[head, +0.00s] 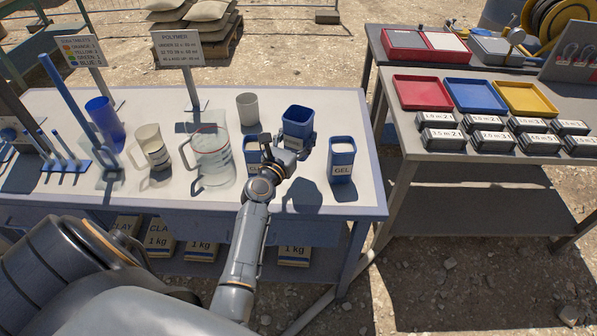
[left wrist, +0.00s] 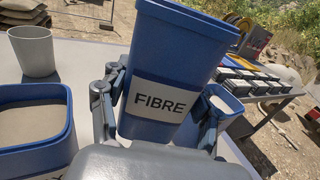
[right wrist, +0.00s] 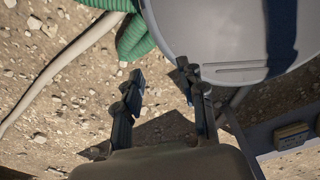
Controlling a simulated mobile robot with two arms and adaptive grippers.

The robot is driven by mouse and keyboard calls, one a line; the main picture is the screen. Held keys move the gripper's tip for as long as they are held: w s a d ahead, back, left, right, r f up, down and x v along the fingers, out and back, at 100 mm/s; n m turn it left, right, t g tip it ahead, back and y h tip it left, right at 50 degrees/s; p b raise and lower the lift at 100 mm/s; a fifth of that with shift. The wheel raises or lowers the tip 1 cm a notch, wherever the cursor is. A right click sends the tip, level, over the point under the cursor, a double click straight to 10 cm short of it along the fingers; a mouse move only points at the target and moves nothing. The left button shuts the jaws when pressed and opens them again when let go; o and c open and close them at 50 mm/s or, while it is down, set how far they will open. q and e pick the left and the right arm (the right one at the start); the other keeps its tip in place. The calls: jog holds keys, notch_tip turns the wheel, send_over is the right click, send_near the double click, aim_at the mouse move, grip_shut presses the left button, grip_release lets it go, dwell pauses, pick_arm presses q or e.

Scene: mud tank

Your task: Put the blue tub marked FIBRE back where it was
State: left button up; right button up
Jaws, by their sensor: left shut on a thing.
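The blue tub marked FIBRE (head: 298,121) is between the fingers of my left gripper (head: 282,146), which is shut on it. In the left wrist view the FIBRE tub (left wrist: 165,70) fills the middle, its white label facing the camera, and its base is hidden. It appears to be held above the white table (head: 225,205), with a shadow in front. A blue tub marked GEL (head: 342,160) stands to its right, and another blue tub (head: 253,152), partly hidden by my arm, to its left. My right gripper (right wrist: 160,78) is open and empty, away from the table.
A grey cup (head: 247,109) stands behind the left tub. A clear measuring jug (head: 211,153), a beige jug (head: 152,147) and a blue cup (head: 104,118) stand further left. A POLYMER sign (head: 178,50) rises at the back. Table space around the GEL tub is clear.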

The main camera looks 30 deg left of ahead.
pick_arm(q)
notch_tip(320, 180, down, 6)
jog(key=b, duration=0.5)
jog(key=shift+r, duration=0.2)
notch_tip(320, 180, down, 4)
jog(key=b, duration=0.5)
jog(key=shift+d+f, duration=0.1)
jog(key=o, duration=1.5)
